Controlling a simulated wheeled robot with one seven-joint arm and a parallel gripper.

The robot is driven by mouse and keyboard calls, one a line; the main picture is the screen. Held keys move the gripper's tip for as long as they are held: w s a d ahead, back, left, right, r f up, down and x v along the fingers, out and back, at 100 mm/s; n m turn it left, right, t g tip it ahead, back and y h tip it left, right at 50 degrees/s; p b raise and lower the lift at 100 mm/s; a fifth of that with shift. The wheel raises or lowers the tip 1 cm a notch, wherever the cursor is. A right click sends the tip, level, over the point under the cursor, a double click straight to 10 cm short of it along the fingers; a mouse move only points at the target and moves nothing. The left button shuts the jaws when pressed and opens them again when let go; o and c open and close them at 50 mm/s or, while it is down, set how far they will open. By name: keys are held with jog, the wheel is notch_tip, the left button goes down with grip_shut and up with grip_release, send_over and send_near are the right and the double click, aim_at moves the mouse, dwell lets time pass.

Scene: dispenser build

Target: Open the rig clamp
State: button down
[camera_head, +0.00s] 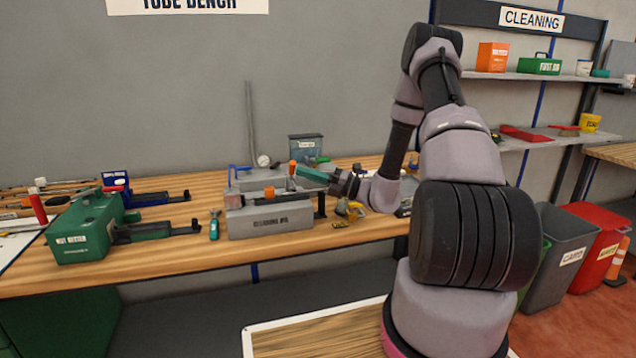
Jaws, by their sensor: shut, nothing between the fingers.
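The cleaning rig (268,224) is a grey block with a label on its front, standing on the wooden bench. A small orange part (269,192) sits on its top. An upright orange-tipped lever (292,168) stands at its back right, and a blue handle (238,168) at its back left. I cannot tell which of these belongs to the clamp. My gripper (306,173) reaches in from the right, above the rig's right end. Its teal tip is shut, with nothing held, close beside the orange lever; I cannot tell if they touch. The tip hides part of the rig's back.
A green labelled box (85,230) and a blue unit (118,181) stand on the left of the bench (185,250). A grey bin (305,146) stands behind.

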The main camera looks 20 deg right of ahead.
jog(key=shift+w+a+r, duration=0.2)
jog(key=shift+w+r, duration=0.1)
jog(key=shift+w, duration=0.4)
jog(key=w+r+m+g+h, duration=0.2)
jog(key=w+r+m+h, duration=0.2)
jog(key=w+m, duration=0.3)
jog(key=shift+w+m+g, duration=0.3)
jog(key=shift+w, duration=1.3)
jog(key=shift+r, duration=0.15)
jog(key=s+d+r, duration=0.5)
jog(key=s+d, duration=0.2)
jog(key=d, duration=0.2)
jog(key=shift+s+r, duration=0.25)
jog(key=shift+s, duration=0.15)
